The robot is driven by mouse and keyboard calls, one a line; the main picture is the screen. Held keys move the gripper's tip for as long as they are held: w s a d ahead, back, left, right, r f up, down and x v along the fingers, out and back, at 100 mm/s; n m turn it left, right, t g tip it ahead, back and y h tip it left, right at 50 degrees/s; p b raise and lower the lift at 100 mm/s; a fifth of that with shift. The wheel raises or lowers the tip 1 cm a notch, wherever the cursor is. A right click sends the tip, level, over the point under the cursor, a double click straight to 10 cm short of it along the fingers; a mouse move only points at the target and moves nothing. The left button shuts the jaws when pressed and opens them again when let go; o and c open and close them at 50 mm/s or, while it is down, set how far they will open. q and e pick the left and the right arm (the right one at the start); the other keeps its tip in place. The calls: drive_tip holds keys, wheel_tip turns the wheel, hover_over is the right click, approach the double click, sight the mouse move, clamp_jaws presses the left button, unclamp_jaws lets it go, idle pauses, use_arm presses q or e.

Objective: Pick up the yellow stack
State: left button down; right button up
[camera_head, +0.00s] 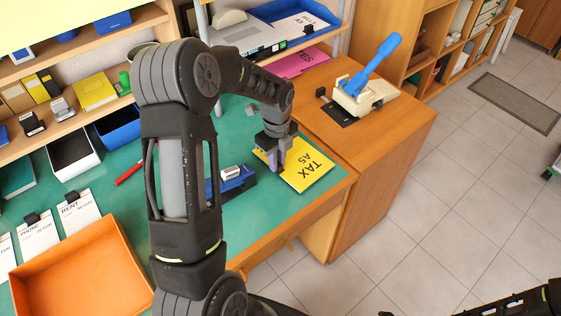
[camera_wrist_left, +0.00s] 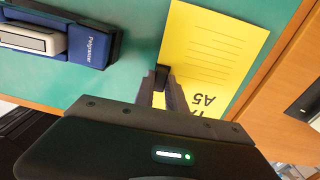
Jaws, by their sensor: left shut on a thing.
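The yellow stack (camera_head: 309,166) is marked "TAX A5" and lies on the green desk near its right front corner. In the wrist view the yellow stack (camera_wrist_left: 208,60) shows printed lines and a black clip (camera_wrist_left: 163,76) at its left edge. My left gripper (camera_head: 272,164) is at the stack's left edge, pointing down. In the wrist view its fingers (camera_wrist_left: 161,92) are shut at the clipped edge. The fingers hide part of that edge, and whether the stack is off the desk cannot be told. My right gripper does not show.
A blue hole punch or stapler (camera_head: 231,181) lies just left of the gripper. An orange tray (camera_head: 85,262) stands at the front left, with white clipped stacks (camera_head: 80,212) behind it. A cream device with a blue lever (camera_head: 366,85) stands on the wooden cabinet at right.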

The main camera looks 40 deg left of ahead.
use_arm(q)
wheel_tip(320, 180, up, 9)
drive_tip(key=shift+b, duration=0.35)
idle(0.5)
